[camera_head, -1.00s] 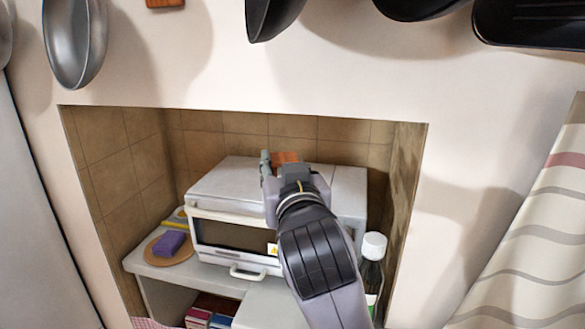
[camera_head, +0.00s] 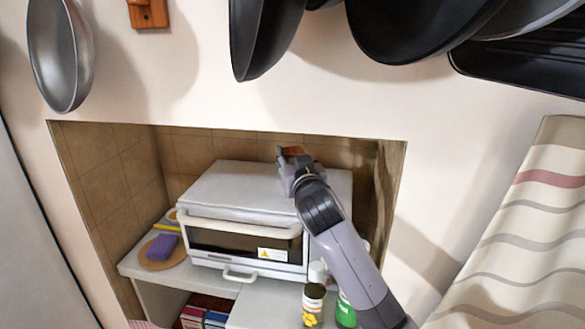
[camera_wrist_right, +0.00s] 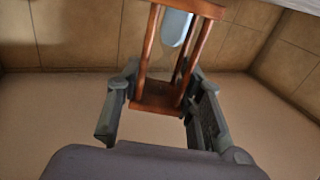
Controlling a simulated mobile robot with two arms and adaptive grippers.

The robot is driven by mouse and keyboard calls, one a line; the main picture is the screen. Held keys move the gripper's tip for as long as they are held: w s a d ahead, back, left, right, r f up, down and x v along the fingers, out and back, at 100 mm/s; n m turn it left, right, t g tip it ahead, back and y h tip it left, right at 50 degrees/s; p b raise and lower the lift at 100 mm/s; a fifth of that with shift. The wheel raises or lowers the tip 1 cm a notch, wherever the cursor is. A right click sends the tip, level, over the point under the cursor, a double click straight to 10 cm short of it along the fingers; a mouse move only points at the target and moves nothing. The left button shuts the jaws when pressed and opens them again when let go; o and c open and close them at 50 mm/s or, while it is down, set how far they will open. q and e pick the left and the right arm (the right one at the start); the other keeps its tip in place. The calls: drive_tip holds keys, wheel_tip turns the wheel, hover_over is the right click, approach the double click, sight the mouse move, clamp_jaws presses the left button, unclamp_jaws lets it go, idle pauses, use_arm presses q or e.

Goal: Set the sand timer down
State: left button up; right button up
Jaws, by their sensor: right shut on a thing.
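The sand timer (camera_head: 292,151) shows in the head view as a small brown wooden piece above the rear of the white toaster oven's top (camera_head: 240,184). My right gripper (camera_head: 287,163) is shut on it. In the right wrist view, the sand timer (camera_wrist_right: 158,95) has a reddish-brown wooden frame with posts and a pale blue glass bulb. One wooden end sits between the fingers of my right gripper (camera_wrist_right: 158,108); the other end is partly cut off by the frame. I cannot tell whether the timer touches the oven top. My left gripper is not in view.
The oven stands in a tiled alcove. A purple sponge (camera_head: 162,247) lies on a round board at left. A yellow-labelled jar (camera_head: 313,304) and a green-labelled bottle (camera_head: 346,311) stand at front right. Pans (camera_head: 410,28) hang above. A striped curtain (camera_head: 530,230) hangs at right.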

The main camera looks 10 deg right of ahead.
wheel_tip(320, 180, down, 3)
drive_tip(key=shift+r+p, duration=0.2)
drive_tip(key=shift+p, duration=0.2)
drive_tip(key=shift+f+p, duration=0.35)
drive_tip(key=shift+p, duration=0.05)
drive_tip(key=shift+w+d+f, duration=0.1)
drive_tip(key=shift+w+f, duration=0.05)
drive_tip(key=shift+f, duration=0.1)
drive_tip(key=shift+f, duration=0.1)
drive_tip(key=shift+f, duration=0.1)
drive_tip(key=o, duration=1.2)
drive_tip(key=shift+c, duration=0.2)
